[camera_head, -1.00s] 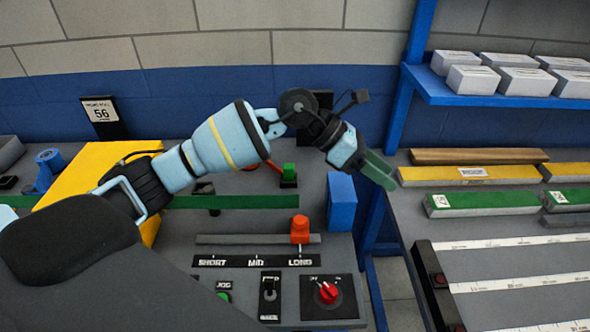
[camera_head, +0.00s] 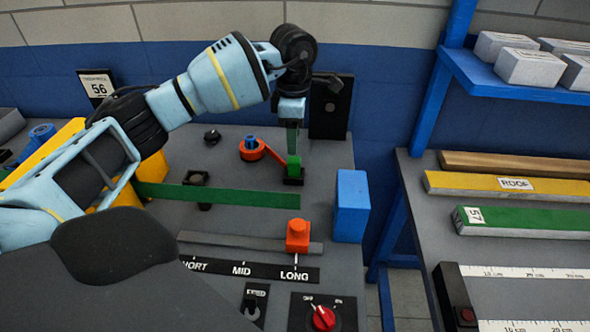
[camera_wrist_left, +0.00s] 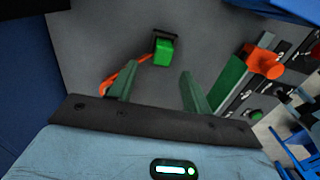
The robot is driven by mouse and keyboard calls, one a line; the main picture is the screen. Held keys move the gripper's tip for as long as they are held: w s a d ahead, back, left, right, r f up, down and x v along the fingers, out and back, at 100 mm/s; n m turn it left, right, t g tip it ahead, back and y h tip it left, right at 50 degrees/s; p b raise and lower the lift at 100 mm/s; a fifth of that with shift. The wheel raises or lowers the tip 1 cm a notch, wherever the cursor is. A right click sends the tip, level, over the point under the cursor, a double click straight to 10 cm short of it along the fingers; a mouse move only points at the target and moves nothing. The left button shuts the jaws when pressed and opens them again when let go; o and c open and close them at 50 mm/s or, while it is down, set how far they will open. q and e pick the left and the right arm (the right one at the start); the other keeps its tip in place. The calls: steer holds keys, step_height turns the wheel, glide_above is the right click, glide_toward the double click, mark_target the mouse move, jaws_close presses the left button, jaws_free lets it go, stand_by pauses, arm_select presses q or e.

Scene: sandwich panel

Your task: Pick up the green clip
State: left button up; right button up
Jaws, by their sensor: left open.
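The green clip (camera_head: 293,167) is a small green block on a black base, standing on the grey bench toward the back. In the left wrist view the clip (camera_wrist_left: 163,52) lies ahead of the fingers, between their lines. My left gripper (camera_head: 291,150) points down just above it in the head view. In the left wrist view the gripper (camera_wrist_left: 158,72) is open, its two green fingers apart with nothing between the tips. I cannot tell whether a finger touches the clip. My right gripper is not in view.
An orange arm-like piece with a blue top (camera_head: 252,149) lies left of the clip. A long green strip (camera_head: 220,196) runs in front. A blue block (camera_head: 351,205) stands to the right, and an orange slider (camera_head: 297,236) is nearer. A black panel (camera_head: 330,105) stands behind.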

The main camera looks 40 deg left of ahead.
mark_target(294, 159)
arm_select(q)
steer(key=shift+s+d+f, duration=0.1)
steer(key=shift+f, duration=1.75)
steer(key=shift+s+d+f, duration=0.1)
steer(key=shift+f, duration=1.7)
jaws_close()
